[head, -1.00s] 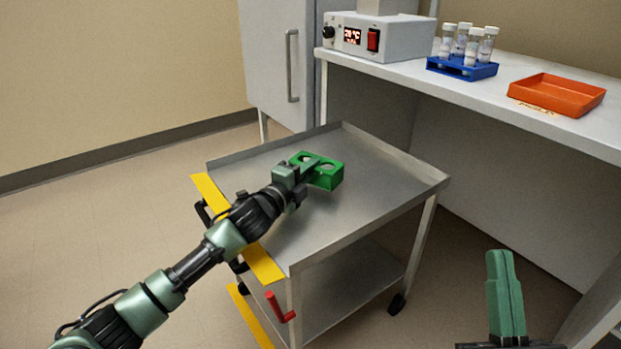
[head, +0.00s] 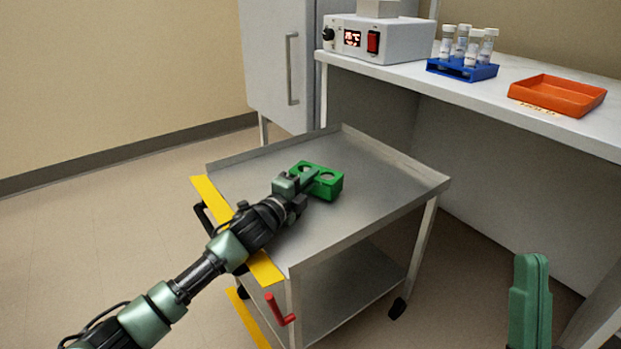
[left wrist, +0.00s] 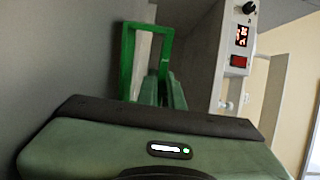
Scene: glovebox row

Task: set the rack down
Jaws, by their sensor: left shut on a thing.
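The green rack (head: 325,184) is a small block with round holes in its top. It is over the middle of the cart's metal top (head: 375,185); whether it touches the surface I cannot tell. My left gripper (head: 309,177) is shut on the rack's near left side and covers part of it. In the left wrist view the green rack (left wrist: 146,45) shows beyond my left gripper's fingers (left wrist: 163,90). My right gripper (head: 530,300) shows at the lower right, empty and away from the cart; its finger gap is not clear.
The bench (head: 480,95) at the back right holds a white device (head: 400,40) with a red display, a blue rack (head: 462,70) of capped tubes and an orange tray (head: 557,94). The cart has yellow edge strips (head: 265,267) and a red handle (head: 278,310). Its top is otherwise clear.

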